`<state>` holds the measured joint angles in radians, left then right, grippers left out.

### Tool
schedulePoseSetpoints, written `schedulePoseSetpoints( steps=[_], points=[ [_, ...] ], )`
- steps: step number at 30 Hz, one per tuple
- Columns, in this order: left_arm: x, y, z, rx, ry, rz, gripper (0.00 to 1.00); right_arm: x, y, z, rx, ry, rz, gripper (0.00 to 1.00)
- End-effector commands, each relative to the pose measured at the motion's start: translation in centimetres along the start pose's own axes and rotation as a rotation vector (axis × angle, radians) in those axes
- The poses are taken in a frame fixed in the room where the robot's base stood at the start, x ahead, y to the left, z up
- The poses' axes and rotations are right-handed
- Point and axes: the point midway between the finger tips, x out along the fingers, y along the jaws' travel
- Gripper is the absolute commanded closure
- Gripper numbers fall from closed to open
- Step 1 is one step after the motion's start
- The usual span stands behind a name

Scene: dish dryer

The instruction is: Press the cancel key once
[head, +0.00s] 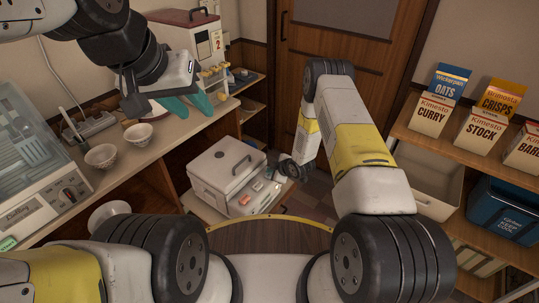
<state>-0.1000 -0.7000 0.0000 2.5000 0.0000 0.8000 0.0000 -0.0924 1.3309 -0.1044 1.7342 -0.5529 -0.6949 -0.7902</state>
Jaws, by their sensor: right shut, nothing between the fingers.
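A white lidded appliance (226,172) with a handle on its lid stands low in the middle of the head view. Small keys (259,186), one of them orange-red, show on its front right part. Their labels are too small to read, so I cannot tell which is the cancel key. My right gripper (284,168) is shut and empty, pointing at the panel's right end. I cannot tell whether it touches a key. My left gripper (133,103) hangs over the left counter, away from the appliance. Its finger gap is not clear.
The left counter holds a dish dryer (30,165) with a dial, bowls (101,156) and teal gloves (201,103). A red-topped white dispenser (188,35) stands at its far end. Right shelves hold food boxes (434,115), a white bin (431,180) and a blue cooler (500,212).

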Motion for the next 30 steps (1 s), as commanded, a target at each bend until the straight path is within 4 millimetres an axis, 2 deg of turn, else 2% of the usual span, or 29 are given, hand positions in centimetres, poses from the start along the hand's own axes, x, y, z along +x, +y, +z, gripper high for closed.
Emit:
schedulePoseSetpoints(
  steps=[22, 30],
  points=[
    [0.0, 0.0, 0.0, 0.0, 0.0, 0.0, 0.64, 0.34, -0.34, 0.33, 0.001, -0.002, -0.002, 1.0],
    [0.0, 0.0, 0.0, 0.0, 0.0, 0.0, 0.64, -0.44, 0.25, -0.26, 0.0, -0.001, -0.001, 1.0]
  ],
)
